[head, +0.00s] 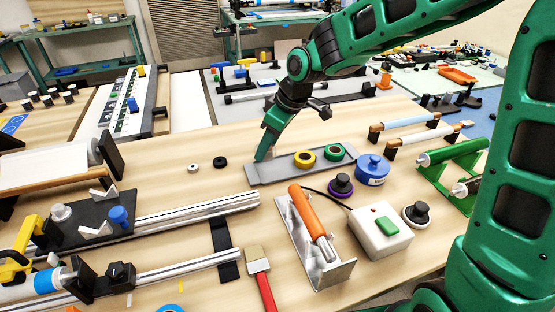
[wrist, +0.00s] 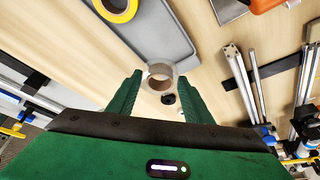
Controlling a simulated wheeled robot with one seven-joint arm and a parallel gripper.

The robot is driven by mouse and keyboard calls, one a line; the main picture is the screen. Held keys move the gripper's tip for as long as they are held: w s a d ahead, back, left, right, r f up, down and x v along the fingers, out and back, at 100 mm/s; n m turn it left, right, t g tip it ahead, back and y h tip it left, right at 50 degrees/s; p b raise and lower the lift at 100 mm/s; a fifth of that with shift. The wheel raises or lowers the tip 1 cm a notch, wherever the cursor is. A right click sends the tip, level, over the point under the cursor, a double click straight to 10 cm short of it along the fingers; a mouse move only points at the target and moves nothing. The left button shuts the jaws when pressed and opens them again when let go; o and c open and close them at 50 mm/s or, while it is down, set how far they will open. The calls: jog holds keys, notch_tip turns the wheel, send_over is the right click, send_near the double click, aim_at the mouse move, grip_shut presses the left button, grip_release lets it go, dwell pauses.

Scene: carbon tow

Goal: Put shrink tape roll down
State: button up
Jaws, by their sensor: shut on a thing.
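The shrink tape roll (wrist: 160,70) is a pale, whitish ring with a tan inner core. It sits between the fingertips of my gripper (wrist: 160,82) in the wrist view, and my gripper is shut on it. In the head view my gripper (head: 262,156) points down at the left end of a long grey tray (head: 280,172), and the roll is mostly hidden there. The tray also shows in the wrist view (wrist: 165,38), just beyond the roll. I cannot tell whether the roll touches the tray. A yellow roll (head: 304,159) and a green roll (head: 334,152) lie in the tray.
A white ring (head: 193,166) and a black ring (head: 220,162) lie left of the tray. A blue round container (head: 372,170) stands right of it. An orange-handled roller (head: 312,222) and a white box with a green button (head: 380,232) are in front.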

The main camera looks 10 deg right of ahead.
jog(key=shift+s+d+f, duration=0.25)
jog(key=shift+d+f, duration=0.4)
jog(key=shift+d, duration=0.25)
jog(key=shift+f, duration=1.9)
jog(key=shift+f, duration=0.1)
jog(key=o, duration=1.1)
